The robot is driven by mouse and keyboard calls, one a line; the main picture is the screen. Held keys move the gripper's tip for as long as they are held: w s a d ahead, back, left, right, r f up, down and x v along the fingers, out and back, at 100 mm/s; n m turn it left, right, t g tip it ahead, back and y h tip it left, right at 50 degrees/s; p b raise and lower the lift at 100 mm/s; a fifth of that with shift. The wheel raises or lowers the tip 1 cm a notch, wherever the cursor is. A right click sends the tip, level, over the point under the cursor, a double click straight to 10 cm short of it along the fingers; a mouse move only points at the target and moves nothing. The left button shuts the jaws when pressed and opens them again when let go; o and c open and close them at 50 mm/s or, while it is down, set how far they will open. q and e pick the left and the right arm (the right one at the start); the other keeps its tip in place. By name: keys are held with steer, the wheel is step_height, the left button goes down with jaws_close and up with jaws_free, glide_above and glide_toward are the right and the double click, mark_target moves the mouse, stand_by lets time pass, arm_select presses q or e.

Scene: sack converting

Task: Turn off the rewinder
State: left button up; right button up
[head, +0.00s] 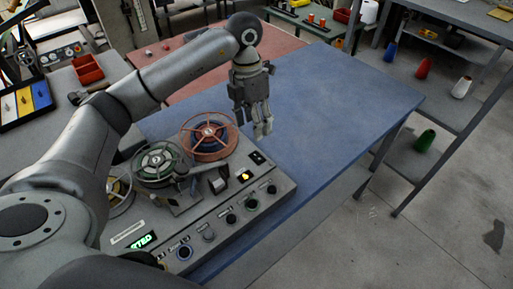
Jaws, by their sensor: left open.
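The rewinder (200,216) is a grey console on the blue table (335,92). It carries a red reel (209,137), a green reel (157,162) and a third reel partly behind my left arm. Its front panel has a row of several round knobs or buttons, a raised switch-like part (218,182) and a small amber-lit part (244,176). A green-lit display (143,241) reads "…RTED", its start hidden by my arm. My left gripper (262,131) is open and empty, pointing down above the table, just beyond the red reel. My right gripper is out of view.
The blue table is clear to the right of the rewinder. A grey shelf rack (440,105) with coloured cones stands at the right. A red-topped table (190,55) lies behind. A red bin (87,68) sits on the left bench.

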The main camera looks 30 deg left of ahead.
mark_target(257, 156)
arm_select(q)
steer(key=f, duration=0.3)
steer(key=d+f+p, duration=0.1)
steer(key=f, duration=0.2)
steer(key=f+p, duration=0.1)
steer(key=f, duration=0.2)
steer(key=shift+s+d+f, duration=0.15)
steer(key=shift+s+f, duration=0.1)
steer(key=shift+f, duration=0.1)
steer(key=c, duration=1)
steer(key=shift+d, duration=0.1)
steer(key=shift+s+t+y+b, duration=0.1)
steer(key=shift+t+y+b, duration=0.25)
steer(key=shift+y, duration=0.25)
steer(key=o, duration=1)
